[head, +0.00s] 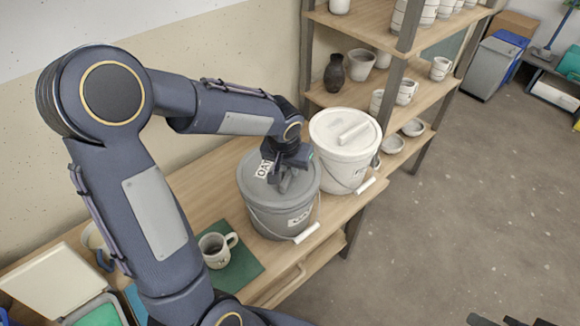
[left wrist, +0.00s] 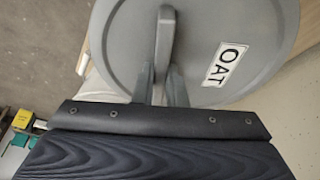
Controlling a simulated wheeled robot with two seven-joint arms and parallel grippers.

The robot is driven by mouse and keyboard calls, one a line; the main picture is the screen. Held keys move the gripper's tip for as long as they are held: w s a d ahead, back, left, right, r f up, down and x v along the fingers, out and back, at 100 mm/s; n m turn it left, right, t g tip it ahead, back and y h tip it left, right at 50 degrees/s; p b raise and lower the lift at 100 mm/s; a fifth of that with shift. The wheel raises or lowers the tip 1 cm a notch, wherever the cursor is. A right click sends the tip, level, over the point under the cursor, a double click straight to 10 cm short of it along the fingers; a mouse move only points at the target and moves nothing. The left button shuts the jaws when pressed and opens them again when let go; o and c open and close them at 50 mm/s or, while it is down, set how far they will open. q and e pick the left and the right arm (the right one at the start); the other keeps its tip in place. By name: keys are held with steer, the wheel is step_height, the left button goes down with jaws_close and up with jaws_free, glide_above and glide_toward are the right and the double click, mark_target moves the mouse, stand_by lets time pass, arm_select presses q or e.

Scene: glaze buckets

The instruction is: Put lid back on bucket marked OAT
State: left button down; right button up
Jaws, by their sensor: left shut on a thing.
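The grey bucket (head: 280,212) stands on the wooden bench with its wire handle and white grip hanging at the front. A grey round lid (head: 251,182) with a white OAT label lies over its mouth; I cannot tell whether it is fully seated. The lid also fills the top of the left wrist view (left wrist: 125,45), with the label (left wrist: 225,64) right of the handle. My left gripper (head: 287,183) points down over the lid, its fingers shut on the raised bar handle (left wrist: 164,40). My right gripper is out of view.
A white bucket (head: 343,165) with a white lid stands close behind and right of the grey one. A mug (head: 215,249) sits on a green mat (head: 237,270) to the left. A shelf with pottery (head: 335,72) is behind.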

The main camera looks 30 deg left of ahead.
arm_select(q)
steer(key=c, duration=0.9)
jaws_free()
steer(key=shift+r, duration=0.1)
steer(key=shift+r+p, duration=2.4)
steer(key=shift+r, duration=1)
jaws_close()
